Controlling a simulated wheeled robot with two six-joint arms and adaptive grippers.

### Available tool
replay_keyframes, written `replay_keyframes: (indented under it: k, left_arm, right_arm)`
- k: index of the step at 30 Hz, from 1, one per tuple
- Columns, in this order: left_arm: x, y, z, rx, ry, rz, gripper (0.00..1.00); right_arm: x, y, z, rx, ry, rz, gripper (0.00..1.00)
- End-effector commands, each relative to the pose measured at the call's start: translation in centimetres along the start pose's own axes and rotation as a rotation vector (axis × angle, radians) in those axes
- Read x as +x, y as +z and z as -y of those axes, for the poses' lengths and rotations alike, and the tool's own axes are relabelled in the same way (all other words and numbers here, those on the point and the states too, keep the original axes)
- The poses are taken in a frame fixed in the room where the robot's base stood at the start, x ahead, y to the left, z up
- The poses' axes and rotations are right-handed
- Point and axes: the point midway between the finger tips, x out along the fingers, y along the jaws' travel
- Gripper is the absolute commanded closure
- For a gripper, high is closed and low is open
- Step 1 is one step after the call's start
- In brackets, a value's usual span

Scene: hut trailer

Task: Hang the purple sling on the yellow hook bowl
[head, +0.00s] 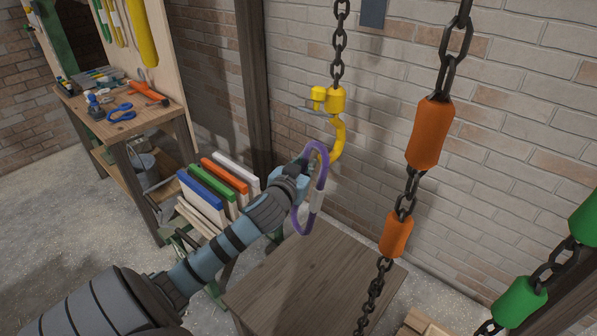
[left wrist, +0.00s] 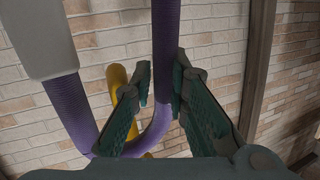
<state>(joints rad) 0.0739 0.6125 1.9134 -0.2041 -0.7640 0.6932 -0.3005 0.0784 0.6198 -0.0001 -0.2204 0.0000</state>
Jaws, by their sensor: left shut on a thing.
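The purple sling (head: 295,215) is a closed upright loop with a pale grey sleeve (head: 316,201) on one side. My left gripper (head: 304,168) is shut on the sling's upper part; in the left wrist view the purple strap (left wrist: 166,55) runs between the two fingers (left wrist: 161,92). The yellow hook (head: 341,135) hangs just right of the sling's top, its bowl curving down toward the loop. In the left wrist view the hook (left wrist: 118,76) shows behind the strap, partly hidden by a finger. I cannot tell whether sling and hook touch. My right gripper is out of view.
The hook hangs on a dark chain (head: 339,45). Another chain with orange sleeves (head: 430,133) hangs to the right, and green sleeves (head: 519,302) farther right. A wooden table (head: 310,280) stands below. Coloured boards (head: 222,180) and a tool bench (head: 125,125) are at left.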

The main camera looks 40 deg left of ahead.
Motion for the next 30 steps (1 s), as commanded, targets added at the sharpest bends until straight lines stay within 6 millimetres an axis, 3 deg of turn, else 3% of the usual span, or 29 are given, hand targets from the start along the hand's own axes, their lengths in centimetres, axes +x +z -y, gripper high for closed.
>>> replay_keyframes:
  k: [14, 30]
  left_arm:
    - [4.0, -0.1, -1.4, -0.001, 0.001, -0.003, 1.00]
    - [5.7, 3.4, -2.1, 0.001, 0.000, -0.001, 1.00]
  right_arm:
    - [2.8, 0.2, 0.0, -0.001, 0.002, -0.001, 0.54]
    - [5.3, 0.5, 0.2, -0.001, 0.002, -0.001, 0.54]
